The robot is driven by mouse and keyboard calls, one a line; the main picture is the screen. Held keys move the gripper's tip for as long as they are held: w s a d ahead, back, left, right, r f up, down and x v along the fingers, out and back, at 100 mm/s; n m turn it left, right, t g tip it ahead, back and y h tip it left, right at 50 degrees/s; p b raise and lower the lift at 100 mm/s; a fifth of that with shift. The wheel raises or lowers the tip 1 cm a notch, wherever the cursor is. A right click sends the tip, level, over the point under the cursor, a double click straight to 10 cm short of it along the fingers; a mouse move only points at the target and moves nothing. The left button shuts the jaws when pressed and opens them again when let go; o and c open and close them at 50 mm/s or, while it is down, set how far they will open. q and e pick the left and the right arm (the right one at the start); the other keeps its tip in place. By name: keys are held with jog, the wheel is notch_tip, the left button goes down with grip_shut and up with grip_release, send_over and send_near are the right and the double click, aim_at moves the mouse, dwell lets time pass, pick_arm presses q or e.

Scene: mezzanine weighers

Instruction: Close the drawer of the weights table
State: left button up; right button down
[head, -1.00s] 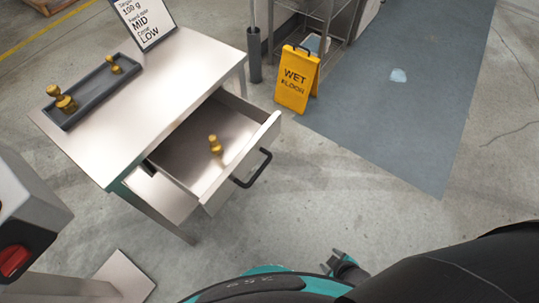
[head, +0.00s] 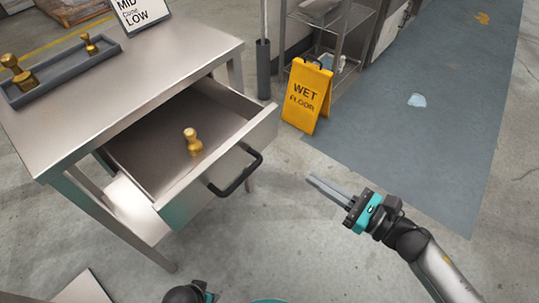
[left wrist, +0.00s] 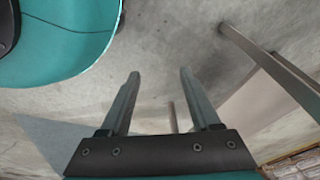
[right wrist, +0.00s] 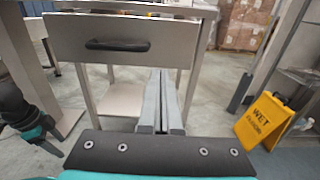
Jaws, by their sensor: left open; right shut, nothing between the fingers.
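The weights table (head: 120,85) is a steel table at the left of the head view. Its drawer (head: 220,150) stands pulled out, with a brass weight (head: 192,141) inside. The drawer's black handle (head: 236,173) is on the front panel, and shows in the right wrist view (right wrist: 117,45). My right gripper (head: 312,182) is shut and empty, to the right of the handle and apart from it, pointing toward the table. In the right wrist view its fingers (right wrist: 161,75) lie below and right of the handle. My left gripper (left wrist: 160,75) is open and empty, above bare floor.
A grey tray (head: 60,70) with brass weights and a sign (head: 140,14) stand on the table top. A yellow wet-floor sign (head: 306,95) stands right of the table, near a steel rack (head: 345,30). The floor before the drawer is clear.

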aim_at(256, 142)
jog(key=b+x, duration=0.1)
jog(key=x, duration=1.2)
jog(key=shift+w+a+r, duration=0.1)
jog(key=shift+a, duration=0.1)
pick_arm(q)
jog(key=shift+w+d+r, duration=0.3)
jog(key=shift+w+r, duration=0.1)
jog(key=shift+r, duration=0.2)
jog(key=shift+w+d+r, duration=0.3)
jog(key=shift+w+r, duration=0.1)
jog(key=shift+r, duration=0.2)
pick_arm(e)
jog(key=shift+w+a, duration=0.15)
jog(key=shift+a, duration=0.05)
